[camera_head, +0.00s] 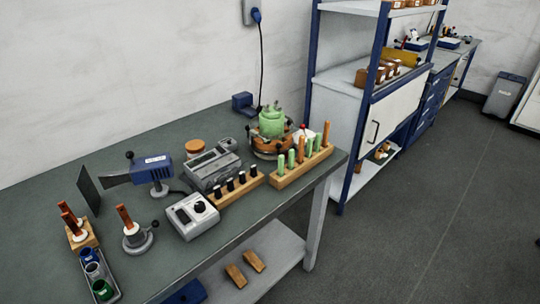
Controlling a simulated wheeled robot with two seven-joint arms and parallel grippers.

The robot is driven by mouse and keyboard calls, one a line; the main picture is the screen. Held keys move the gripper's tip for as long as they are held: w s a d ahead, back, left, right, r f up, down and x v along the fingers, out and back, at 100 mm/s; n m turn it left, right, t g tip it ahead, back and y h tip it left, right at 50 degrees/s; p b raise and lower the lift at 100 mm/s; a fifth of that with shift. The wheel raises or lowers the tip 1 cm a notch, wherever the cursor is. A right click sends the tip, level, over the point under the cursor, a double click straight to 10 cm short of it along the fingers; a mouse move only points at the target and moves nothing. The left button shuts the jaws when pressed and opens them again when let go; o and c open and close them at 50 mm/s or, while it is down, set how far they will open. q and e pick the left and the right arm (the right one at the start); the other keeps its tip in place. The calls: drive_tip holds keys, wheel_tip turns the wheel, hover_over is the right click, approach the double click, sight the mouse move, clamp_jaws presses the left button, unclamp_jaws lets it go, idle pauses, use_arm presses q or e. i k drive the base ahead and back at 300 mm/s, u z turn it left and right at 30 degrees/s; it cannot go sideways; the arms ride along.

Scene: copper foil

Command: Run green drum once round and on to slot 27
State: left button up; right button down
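A green drum-like body (272,123) sits upright on a round copper-brown base (270,147) at the far right end of the workbench. It is small in the picture, and I cannot make out slot numbers or markings on it. A small red-topped part (303,127) is just to its right. Neither of my grippers is in view, and nothing is seen touching the drum.
The grey-green bench (150,226) carries a wooden block with green and orange pegs (302,165), a block with black-topped pegs (236,187), grey instruments (212,168), a blue device (152,168) and a tray (113,267). A shelf unit (338,91) stands right. Floor is clear.

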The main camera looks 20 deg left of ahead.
sight(272, 127)
drive_tip(key=z, duration=0.55)
drive_tip(key=i, duration=0.95)
drive_tip(key=u, duration=0.55)
